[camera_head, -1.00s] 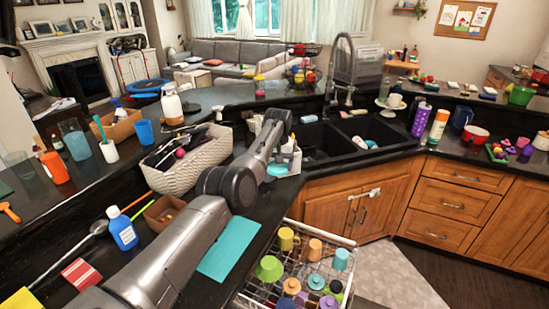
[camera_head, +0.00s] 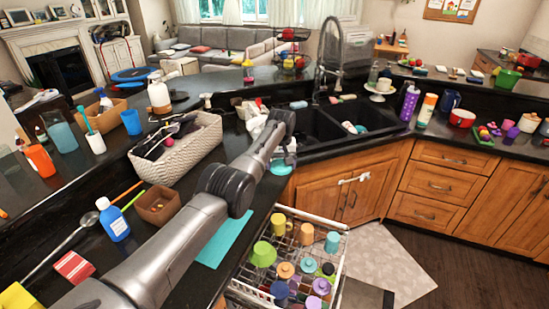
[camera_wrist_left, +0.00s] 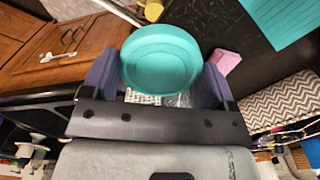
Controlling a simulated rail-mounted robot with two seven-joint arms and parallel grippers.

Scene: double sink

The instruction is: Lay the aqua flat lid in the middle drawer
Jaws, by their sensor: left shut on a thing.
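The aqua flat lid (camera_wrist_left: 160,58) is a round disc, held between the two fingers of my left gripper (camera_wrist_left: 158,76) in the wrist view. In the head view the lid (camera_head: 281,167) is partly hidden below my left gripper (camera_head: 282,150), near the counter's front edge by the sink. The middle drawer (camera_head: 440,185) is in the wooden stack at the right, between two other drawers. All three look closed. My left gripper is well to the left of that stack. My right gripper is not in view.
A pulled-out dish rack (camera_head: 296,255) with several colourful cups stands below the counter. The double sink (camera_head: 335,128) lies beyond my left gripper. A woven basket (camera_head: 180,155) is left of my arm. The floor (camera_head: 465,245) before the drawers looks clear.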

